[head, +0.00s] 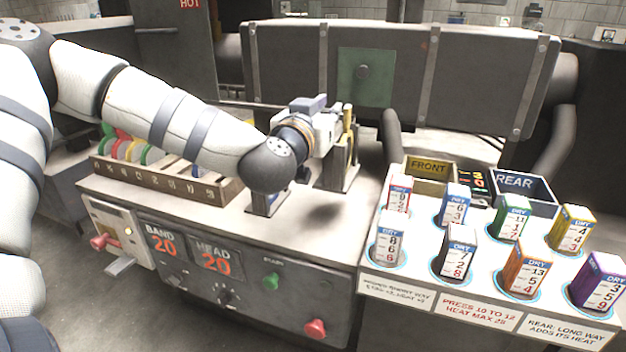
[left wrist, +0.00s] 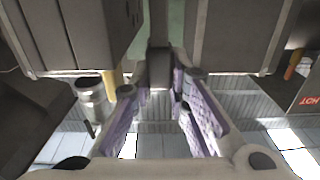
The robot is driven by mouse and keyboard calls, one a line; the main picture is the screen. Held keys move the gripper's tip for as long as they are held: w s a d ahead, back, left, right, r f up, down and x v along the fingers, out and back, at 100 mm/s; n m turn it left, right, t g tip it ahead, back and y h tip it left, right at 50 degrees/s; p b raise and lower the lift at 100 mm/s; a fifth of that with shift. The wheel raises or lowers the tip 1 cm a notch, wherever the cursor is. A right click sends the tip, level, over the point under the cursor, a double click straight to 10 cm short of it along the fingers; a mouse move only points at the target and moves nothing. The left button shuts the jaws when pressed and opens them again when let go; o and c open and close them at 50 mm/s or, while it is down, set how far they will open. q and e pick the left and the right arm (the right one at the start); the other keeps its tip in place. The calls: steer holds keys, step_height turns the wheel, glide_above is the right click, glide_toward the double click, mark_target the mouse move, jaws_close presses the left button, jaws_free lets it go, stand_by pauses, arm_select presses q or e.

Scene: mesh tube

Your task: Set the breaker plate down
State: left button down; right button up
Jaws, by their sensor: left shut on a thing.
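My left gripper (head: 322,127) reaches in from the left over the machine's bench top, at a metal stand in front of the big dark barrel. In the left wrist view its purple-padded fingers (left wrist: 160,82) close on a small dark grey piece (left wrist: 158,54). I see little of that piece and cannot tell whether it is the breaker plate. No perforated disc shows clearly in either view. A yellow upright part (head: 348,122) stands just right of the gripper; it also shows in the left wrist view (left wrist: 112,82). My right gripper is not in view.
The dark barrel (head: 290,72) with a green panel (head: 365,77) spans the back. A slotted rack (head: 165,180) with coloured rings stands left. Right are the FRONT bin (head: 429,170), REAR bin (head: 525,187) and several numbered boxes. The front bench top (head: 310,230) is clear.

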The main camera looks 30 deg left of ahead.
mark_target(333, 178)
arm_select(q)
step_height(333, 178, down, 5)
steer(key=shift+s+r, duration=0.1)
steer(key=shift+s, duration=0.05)
step_height(333, 178, down, 4)
steer(key=shift+f+b, duration=0.25)
steer(key=shift+b, duration=0.4)
steer(key=shift+d+r, duration=0.1)
steer(key=shift+r, duration=0.1)
steer(key=c, duration=1.5)
jaws_free()
steer(key=shift+f, duration=0.25)
steer(key=shift+c, duration=0.2)
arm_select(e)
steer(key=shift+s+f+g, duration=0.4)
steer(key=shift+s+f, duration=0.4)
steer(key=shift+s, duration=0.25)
arm_select(q)
steer(key=shift+r, duration=0.1)
